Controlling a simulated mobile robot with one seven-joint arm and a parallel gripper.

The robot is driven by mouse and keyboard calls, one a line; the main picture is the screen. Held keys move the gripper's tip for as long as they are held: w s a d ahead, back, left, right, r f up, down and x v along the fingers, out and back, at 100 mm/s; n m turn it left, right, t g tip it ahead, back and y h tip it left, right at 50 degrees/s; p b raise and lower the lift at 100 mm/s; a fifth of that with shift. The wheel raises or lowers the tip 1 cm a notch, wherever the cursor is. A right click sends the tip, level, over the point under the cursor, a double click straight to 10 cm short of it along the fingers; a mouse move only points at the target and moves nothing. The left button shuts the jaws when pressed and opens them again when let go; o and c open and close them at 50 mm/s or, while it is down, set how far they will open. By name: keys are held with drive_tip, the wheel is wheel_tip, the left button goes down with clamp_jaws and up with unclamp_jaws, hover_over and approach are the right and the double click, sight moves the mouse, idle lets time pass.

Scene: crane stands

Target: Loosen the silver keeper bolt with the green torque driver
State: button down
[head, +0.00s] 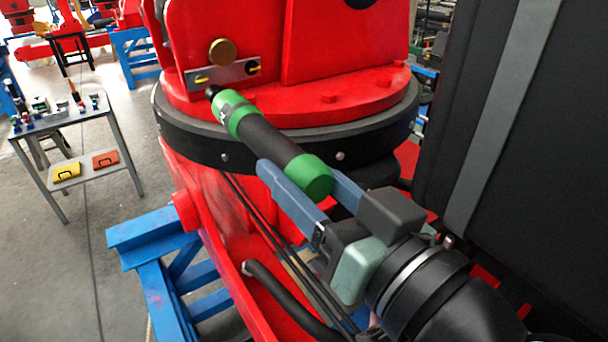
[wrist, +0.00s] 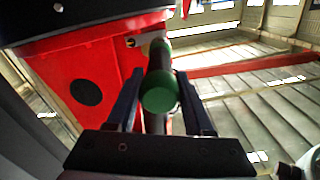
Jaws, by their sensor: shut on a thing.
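The green torque driver (head: 270,140) has a black middle and green bands at both ends. My gripper (head: 298,172) is shut on it near its rear green end, one finger on each side. The driver points up and left in the head view, its dark tip at the lower edge of a silver plate (head: 228,74) on the red machine. I cannot tell whether the tip touches a bolt; the silver keeper bolt is not clearly visible and may be hidden by the tip. In the wrist view the driver's green end (wrist: 160,92) sits between the fingers.
A brass knob (head: 222,51) stands just above the plate, with yellow-and-black marks at the plate's ends. A black ring (head: 190,135) runs below the red turntable. A grey table (head: 52,124) with small items and a blue stand (head: 150,240) are to the left. A dark panel (head: 510,110) is close on the right.

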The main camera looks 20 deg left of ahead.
sight(264, 141)
drive_tip(key=shift+r+x, duration=0.2)
drive_tip(key=shift+x, duration=3.25)
drive_tip(key=shift+a+b, duration=0.1)
drive_tip(key=shift+b, duration=0.45)
idle(2.7)
